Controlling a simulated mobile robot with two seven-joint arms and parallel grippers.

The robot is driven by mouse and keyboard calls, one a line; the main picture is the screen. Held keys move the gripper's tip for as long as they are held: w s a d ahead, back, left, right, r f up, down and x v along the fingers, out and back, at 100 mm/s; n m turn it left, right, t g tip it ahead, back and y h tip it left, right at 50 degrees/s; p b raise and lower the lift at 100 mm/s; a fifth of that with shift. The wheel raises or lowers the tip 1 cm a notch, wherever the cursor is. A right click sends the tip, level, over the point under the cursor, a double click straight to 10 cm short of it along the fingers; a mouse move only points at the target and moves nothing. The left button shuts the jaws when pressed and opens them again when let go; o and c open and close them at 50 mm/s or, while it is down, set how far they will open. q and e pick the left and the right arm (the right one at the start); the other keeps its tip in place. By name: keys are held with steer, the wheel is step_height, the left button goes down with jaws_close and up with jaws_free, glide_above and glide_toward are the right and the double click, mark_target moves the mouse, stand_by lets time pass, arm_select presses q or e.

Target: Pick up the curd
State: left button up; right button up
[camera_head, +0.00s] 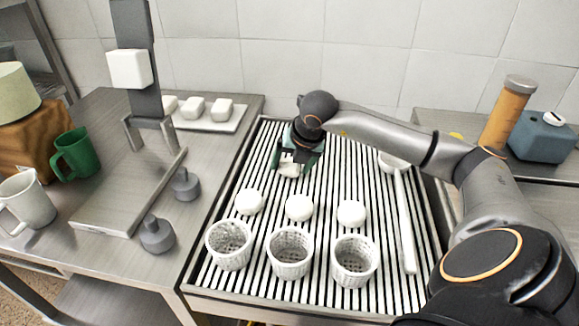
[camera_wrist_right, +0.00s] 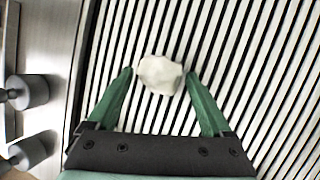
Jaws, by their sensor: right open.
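The curd (camera_wrist_right: 160,75) is an uneven white lump lying on the slatted rack. In the head view the curd (camera_head: 289,169) is partly hidden by my right gripper (camera_head: 292,173). My right gripper (camera_wrist_right: 159,78), with green fingers, is open. In the wrist view the fingertips appear on either side of the curd, with a small gap by the right one; I cannot tell whether the left one touches. My left gripper is not in view.
Three white rounds (camera_head: 299,208) sit on the rack (camera_head: 335,298) behind three perforated baskets (camera_head: 290,253). A long-handled ladle (camera_head: 404,222) lies at the right. A press (camera_head: 135,75), weights (camera_head: 157,235) and a tray of white blocks (camera_head: 235,124) stand on the left table.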

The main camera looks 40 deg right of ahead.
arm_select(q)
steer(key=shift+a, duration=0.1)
arm_select(e)
steer(key=shift+c, duration=0.2)
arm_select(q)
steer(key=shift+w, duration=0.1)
arm_select(e)
steer(key=c, duration=1.1)
steer(key=shift+r, duration=0.15)
